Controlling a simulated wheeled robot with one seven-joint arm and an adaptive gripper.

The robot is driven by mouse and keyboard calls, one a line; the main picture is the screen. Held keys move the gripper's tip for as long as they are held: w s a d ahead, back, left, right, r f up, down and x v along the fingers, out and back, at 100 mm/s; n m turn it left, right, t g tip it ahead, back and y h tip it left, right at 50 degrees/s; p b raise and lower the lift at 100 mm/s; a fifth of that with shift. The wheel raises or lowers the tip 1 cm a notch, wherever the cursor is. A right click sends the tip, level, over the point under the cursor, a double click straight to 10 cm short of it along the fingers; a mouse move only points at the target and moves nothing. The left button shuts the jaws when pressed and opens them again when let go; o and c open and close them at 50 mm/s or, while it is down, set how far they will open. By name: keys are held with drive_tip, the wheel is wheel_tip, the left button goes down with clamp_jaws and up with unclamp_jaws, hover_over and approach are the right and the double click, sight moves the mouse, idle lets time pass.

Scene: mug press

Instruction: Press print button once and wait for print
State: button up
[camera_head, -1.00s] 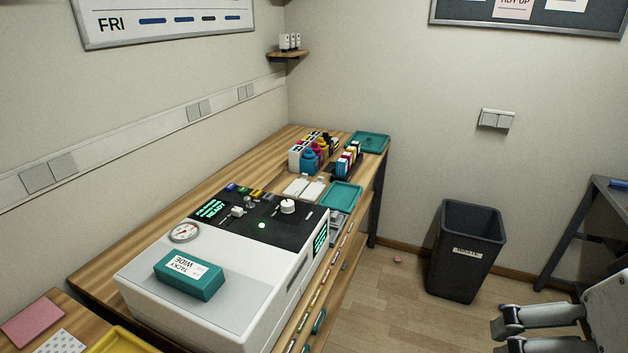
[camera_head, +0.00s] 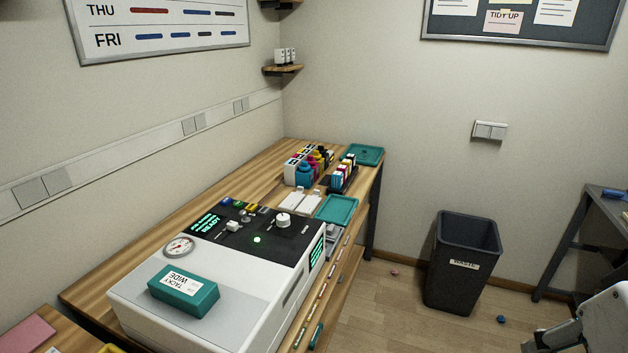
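A white machine (camera_head: 235,284) with a black control panel stands on the wooden bench. The panel carries a small display with green text that seems to read READY (camera_head: 207,224), a lit green button (camera_head: 257,239), a white knob (camera_head: 283,220), a small lever (camera_head: 232,226) and several coloured keys (camera_head: 245,208). A second green display (camera_head: 317,252) is on its right side. A round gauge (camera_head: 179,246) sits at the panel's left. My gripper (camera_head: 545,345) is at the bottom right, far from the machine and partly cut off by the picture edge; its opening is not clear.
A teal box labelled TACKY WIDE (camera_head: 184,290) lies on the machine's top. Ink bottles (camera_head: 305,174), cartridges (camera_head: 346,172) and teal trays (camera_head: 338,209) are behind it on the bench. A black waste bin (camera_head: 463,262) stands on the floor between bench and right-hand table (camera_head: 607,205).

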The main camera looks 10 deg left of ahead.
clamp_jaws()
idle(1.0)
